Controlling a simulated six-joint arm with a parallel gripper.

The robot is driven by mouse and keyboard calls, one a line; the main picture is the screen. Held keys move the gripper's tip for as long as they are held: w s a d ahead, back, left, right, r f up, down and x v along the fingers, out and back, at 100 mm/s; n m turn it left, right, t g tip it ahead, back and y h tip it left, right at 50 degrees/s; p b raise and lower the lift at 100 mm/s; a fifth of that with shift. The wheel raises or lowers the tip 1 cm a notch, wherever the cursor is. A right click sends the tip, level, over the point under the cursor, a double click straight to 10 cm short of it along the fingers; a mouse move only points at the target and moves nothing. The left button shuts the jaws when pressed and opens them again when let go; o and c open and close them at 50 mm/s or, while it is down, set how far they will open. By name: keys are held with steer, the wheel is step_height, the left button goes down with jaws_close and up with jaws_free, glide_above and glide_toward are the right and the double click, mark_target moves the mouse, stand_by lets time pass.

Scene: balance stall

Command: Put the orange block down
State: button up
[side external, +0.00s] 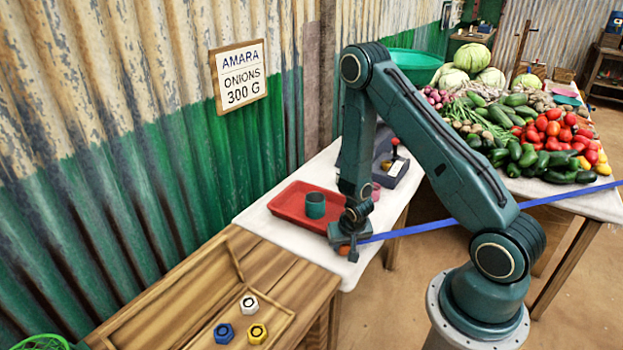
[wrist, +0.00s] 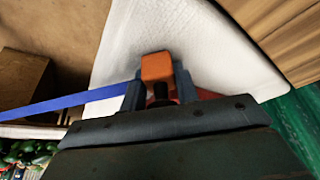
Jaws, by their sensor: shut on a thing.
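The orange block (wrist: 157,67) is between the two fingers of my gripper (wrist: 158,90) in the wrist view, with its end sticking out past them. In the side view my gripper (side external: 347,243) points down beside the front corner of the red tray. Only a small part of the orange block (side external: 344,251) shows there, under the fingers. White cloth (wrist: 112,75) lies behind the block in the wrist view. I cannot tell whether the block touches the cloth.
The red tray (side external: 285,206) holds a teal cup (side external: 315,204). A blue band (side external: 440,225) runs from the right up to my gripper; contact is unclear. A wooden tray (side external: 175,297) with white, blue and yellow nuts is at front left. Vegetables (side external: 540,140) fill the back right.

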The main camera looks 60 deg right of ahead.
steer(key=shift+f, duration=0.15)
steer(key=o, duration=1)
steer(key=shift+v, duration=6.15)
